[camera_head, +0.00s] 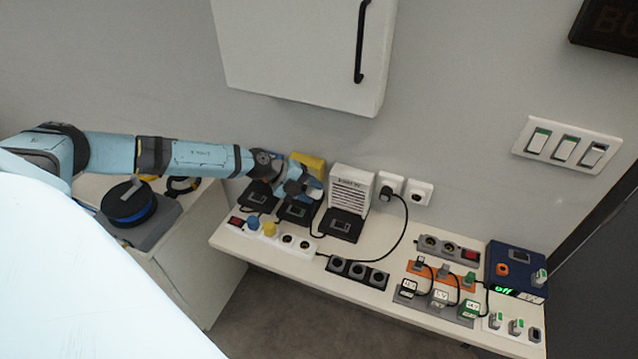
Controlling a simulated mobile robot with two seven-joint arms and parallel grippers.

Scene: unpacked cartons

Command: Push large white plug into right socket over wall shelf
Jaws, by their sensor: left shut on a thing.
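Two white sockets sit side by side on the wall just over the shelf. A black plug with a cable is in the left socket (390,186); the right socket (419,193) looks empty, with a dark centre. My left gripper (305,188) is in front of the yellow-topped device, left of the white vented box (349,190) and well left of the sockets. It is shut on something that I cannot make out. I cannot single out the large white plug. My right gripper is not in view.
The shelf (225,238) holds a white strip (287,239) with blue and yellow plugs, a black triple socket (358,271), and several small plugs. A blue box (514,268) stands at the right. A white cabinet (300,50) hangs above. Wall switches (565,145) are at the right.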

